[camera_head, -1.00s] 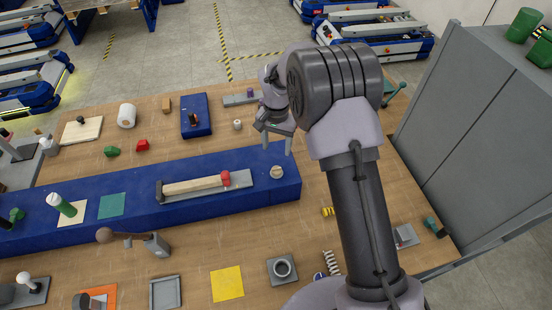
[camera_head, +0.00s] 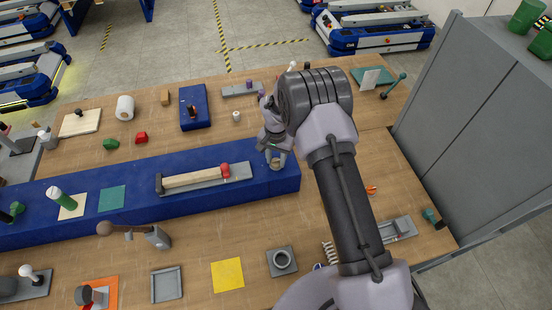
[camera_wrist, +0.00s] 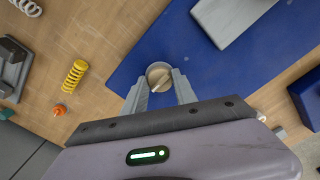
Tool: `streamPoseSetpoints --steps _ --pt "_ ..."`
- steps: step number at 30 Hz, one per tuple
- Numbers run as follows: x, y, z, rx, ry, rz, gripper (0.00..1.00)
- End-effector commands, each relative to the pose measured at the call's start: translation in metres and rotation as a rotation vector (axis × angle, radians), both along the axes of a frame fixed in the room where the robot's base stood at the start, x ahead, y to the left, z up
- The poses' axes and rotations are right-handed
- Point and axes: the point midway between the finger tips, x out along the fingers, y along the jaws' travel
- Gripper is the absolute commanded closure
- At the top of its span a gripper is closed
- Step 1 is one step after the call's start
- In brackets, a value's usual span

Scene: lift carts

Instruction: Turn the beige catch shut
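The beige catch (camera_wrist: 159,75) is a small round knob with a raised bar across it. It sits on the right end of the long blue block (camera_head: 290,184). In the wrist view the bar lies at a slant. My gripper (camera_wrist: 159,84) is open, one finger on each side of the catch near the fingertips. I cannot tell whether either finger touches it. In the head view the catch (camera_head: 277,165) shows only partly under my gripper (camera_head: 275,158).
A grey plate with a red-ended wooden handle (camera_head: 195,181) lies on the block to the left. A yellow spring (camera_wrist: 74,76) and an orange piece (camera_wrist: 59,110) stand on the wooden bench beside the block. A grey cabinet (camera_head: 470,120) stands at right.

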Motion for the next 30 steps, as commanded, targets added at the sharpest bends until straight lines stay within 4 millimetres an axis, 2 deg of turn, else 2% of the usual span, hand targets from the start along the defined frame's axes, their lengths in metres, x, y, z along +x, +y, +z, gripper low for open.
streamPoseSetpoints --steps 1,4,11,17,30 --pt "0.0 0.0001 0.0001 0.0 0.0 0.0 0.82" --pt "0.0002 0.0001 0.0002 0.0 0.0 0.0 1.0" --pt "0.0004 0.0002 -0.0002 0.001 -0.001 0.015 1.0" --pt "0.0009 0.0001 -0.0015 0.0 -0.002 0.097 1.0" --pt "0.0011 -0.0002 -0.0019 -0.002 -0.003 0.485 1.0"
